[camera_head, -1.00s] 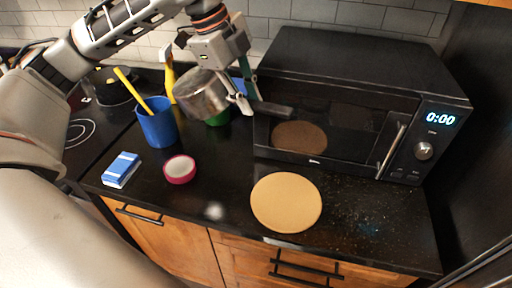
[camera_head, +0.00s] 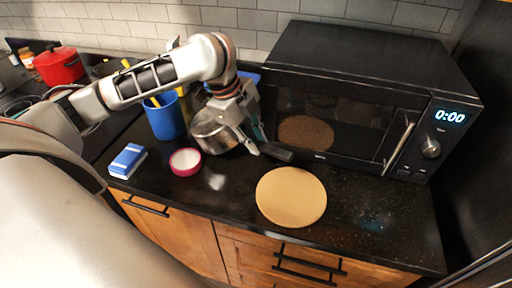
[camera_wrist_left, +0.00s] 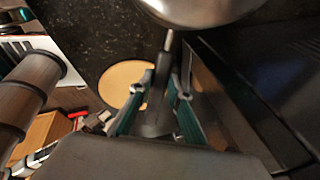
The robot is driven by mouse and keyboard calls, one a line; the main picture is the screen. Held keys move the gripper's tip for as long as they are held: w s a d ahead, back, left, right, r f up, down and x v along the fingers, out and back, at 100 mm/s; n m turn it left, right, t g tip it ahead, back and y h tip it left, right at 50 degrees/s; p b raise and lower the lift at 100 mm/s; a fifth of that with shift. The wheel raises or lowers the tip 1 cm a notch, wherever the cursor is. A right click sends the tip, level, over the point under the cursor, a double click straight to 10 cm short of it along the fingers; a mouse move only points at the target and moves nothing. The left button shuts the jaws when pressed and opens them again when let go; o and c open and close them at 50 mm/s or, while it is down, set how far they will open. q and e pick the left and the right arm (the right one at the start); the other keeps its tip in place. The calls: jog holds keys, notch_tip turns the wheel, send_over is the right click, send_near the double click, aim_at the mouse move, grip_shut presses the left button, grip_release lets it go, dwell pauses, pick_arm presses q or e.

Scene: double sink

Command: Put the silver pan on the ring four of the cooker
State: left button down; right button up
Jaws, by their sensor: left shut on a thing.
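The silver pan (camera_head: 214,133) is in the head view, between the blue cup and the microwave, just above or on the counter; I cannot tell whether it touches. Its dark handle (camera_head: 275,153) points right. My left gripper (camera_head: 256,148) is shut on the handle. In the left wrist view the handle lies between the fingers (camera_wrist_left: 158,105) and the pan's shiny body (camera_wrist_left: 200,10) shows at the top. The cooker (camera_head: 92,139) is at the left, mostly hidden behind my left arm. I cannot make out which ring is four. My right gripper is not in view.
The black microwave (camera_head: 345,90) stands right of the pan. A blue cup (camera_head: 165,122) with yellow utensils, a pink-rimmed bowl (camera_head: 186,162), a blue-and-white sponge (camera_head: 127,160) and a round tan board (camera_head: 291,197) are on the counter. A red pot (camera_head: 59,66) is at the back left.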

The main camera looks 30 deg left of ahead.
pick_arm(q)
jog(key=shift+f, duration=1.3)
jog(key=c, duration=2.2)
grip_release()
jog(key=shift+f, duration=0.15)
jog(key=o, duration=0.3)
